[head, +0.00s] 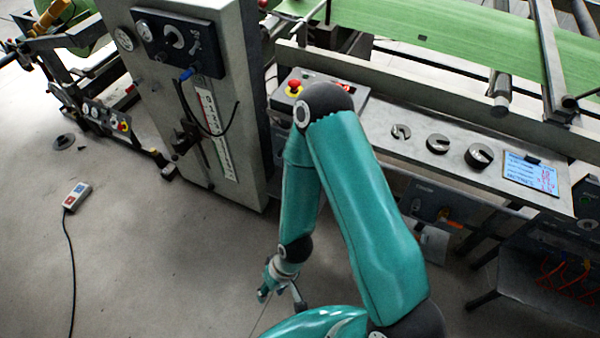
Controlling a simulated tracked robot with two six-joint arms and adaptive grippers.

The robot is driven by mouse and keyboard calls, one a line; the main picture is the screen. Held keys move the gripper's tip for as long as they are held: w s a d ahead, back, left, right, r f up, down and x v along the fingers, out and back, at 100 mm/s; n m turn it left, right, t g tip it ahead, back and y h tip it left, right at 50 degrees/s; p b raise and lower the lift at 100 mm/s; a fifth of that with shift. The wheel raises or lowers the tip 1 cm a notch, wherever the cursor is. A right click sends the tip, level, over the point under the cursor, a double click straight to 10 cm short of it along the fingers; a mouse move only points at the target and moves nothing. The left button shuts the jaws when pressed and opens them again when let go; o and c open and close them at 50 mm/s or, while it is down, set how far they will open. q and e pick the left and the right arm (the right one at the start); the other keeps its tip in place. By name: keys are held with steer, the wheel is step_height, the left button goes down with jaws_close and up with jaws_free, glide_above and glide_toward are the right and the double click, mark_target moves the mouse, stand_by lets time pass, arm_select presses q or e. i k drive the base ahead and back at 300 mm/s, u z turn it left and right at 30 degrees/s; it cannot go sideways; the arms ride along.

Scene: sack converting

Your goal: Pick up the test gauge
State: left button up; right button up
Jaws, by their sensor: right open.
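I cannot tell for sure which thing is the test gauge. Three dark round slotted pieces lie in a row on the grey machine ledge (380,118): a small one (401,131), a middle one (438,143) and a larger one (478,156). Round dial gauges (124,39) are fixed on the grey cabinet at the upper left. My right gripper (281,294) hangs low over the floor at bottom centre, open and with nothing seen between its fingers. It is well apart from the ledge. My left gripper is not in view.
A control box with a red emergency button (294,87) stands at the ledge's left end. A clipboard with a blue-white sheet (531,173) lies at its right. A corded pendant (76,196) lies on the open floor at left. Green sheet material (460,40) runs behind.

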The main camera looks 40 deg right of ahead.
mark_target(422, 239)
steer(key=z, duration=0.2)
steer(key=k, duration=0.3)
steer(key=z, duration=0.75)
steer(key=i, duration=1.3)
steer(key=z, duration=2.4)
